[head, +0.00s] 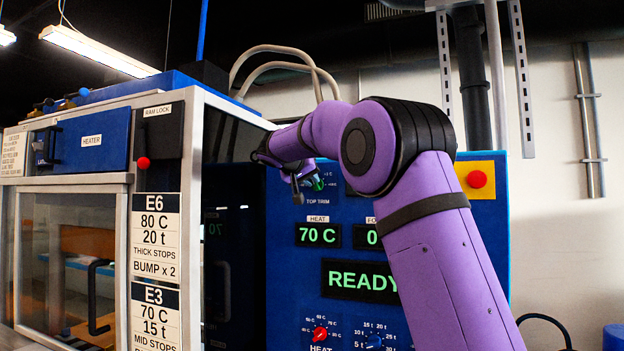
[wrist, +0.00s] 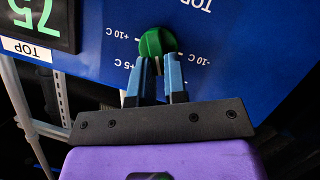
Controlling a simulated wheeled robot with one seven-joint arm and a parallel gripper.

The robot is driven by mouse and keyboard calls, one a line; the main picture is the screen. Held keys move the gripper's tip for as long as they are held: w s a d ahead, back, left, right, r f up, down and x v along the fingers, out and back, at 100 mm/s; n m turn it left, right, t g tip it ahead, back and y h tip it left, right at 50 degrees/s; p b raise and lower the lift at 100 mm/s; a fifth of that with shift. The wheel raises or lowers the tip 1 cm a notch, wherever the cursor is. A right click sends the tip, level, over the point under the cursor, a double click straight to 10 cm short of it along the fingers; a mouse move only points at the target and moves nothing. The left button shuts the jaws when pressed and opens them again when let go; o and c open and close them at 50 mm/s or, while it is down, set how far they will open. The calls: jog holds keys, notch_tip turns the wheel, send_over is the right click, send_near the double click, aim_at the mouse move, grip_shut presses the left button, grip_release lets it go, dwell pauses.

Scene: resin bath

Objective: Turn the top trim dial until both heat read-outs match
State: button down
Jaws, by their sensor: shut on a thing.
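The green top trim dial (wrist: 157,42) sits on the blue panel, between scale marks for +10 C, +5 C and -10 C, which appear upside down in the wrist view. My gripper (wrist: 160,60) is shut on the dial with its two blue fingers. In the head view the dial (head: 319,184) is partly hidden by my gripper (head: 311,181). The dial's pointer direction is hard to tell. The HEAT read-out (head: 318,235) shows 70 C in green. The TOP read-out (wrist: 38,22), upside down and cut by the frame, appears to show 75.
A READY display (head: 360,281), a red heat knob (head: 320,333) and a blue knob (head: 373,341) are lower on the panel. A red button (head: 477,179) on yellow is at the right. The glazed cabinet (head: 75,260) with rule cards stands left. My arm covers part of the panel.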

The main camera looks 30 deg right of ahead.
jog(key=shift+w+a+f+n+g+h, duration=0.1)
jog(key=shift+n+g+h, duration=0.1)
jog(key=shift+n+h, duration=0.3)
jog(key=shift+w+a+f+n+g+h, duration=0.1)
jog(key=shift+n+g+h, duration=0.1)
jog(key=shift+n, duration=0.5)
jog(key=c, duration=1.1)
grip_release()
jog(key=shift+c, duration=0.2)
jog(key=shift+a, duration=0.1)
jog(key=v, duration=1)
jog(key=shift+a, duration=0.3)
jog(key=shift+s+r, duration=0.1)
